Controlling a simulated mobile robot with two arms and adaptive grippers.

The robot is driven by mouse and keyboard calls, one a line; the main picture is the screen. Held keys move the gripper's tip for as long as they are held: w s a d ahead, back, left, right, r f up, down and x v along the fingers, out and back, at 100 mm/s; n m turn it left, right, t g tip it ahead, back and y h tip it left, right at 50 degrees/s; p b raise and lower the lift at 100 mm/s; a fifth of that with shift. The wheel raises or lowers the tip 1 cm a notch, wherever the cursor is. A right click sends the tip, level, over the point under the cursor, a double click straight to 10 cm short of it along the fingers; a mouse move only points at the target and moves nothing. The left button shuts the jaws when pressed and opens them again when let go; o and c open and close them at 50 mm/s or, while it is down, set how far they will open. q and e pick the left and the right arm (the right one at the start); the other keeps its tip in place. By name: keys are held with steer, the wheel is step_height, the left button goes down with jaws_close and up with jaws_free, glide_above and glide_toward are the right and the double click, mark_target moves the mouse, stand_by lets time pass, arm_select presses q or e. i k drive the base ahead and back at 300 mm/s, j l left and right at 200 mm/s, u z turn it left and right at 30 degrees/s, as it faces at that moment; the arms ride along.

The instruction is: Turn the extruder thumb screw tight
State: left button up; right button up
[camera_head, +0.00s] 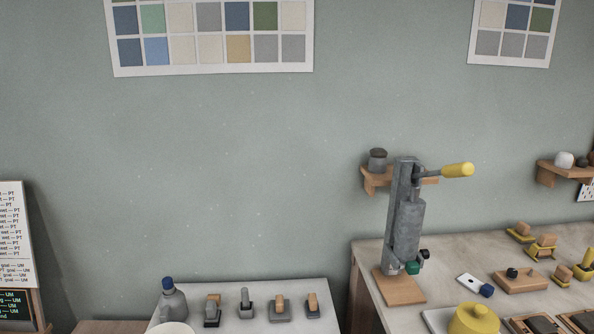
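The extruder (405,225) is a tall grey metal device standing upright on a square wooden base (399,290), at the left end of the right-hand table. A lever with a yellow grip (457,170) sticks out to the right from its top. Low on its right side are a small black knob (425,254) and a green part (412,268). I cannot tell for sure which of these is the thumb screw, or how tight it is. Neither of my grippers is in view.
The right-hand table (452,255) also holds a yellow lidded pot (474,320), a white block with a blue knob (474,285) and several wooden tools. A lower table (290,293) at left has a grey bottle (172,301) and several tools. A wall shelf (375,182) sits behind the extruder.

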mark_target(424, 254)
steer(key=l+u, duration=0.15)
steer(key=l, duration=1.95)
steer(key=l+u, duration=0.45)
steer(key=l, duration=0.6)
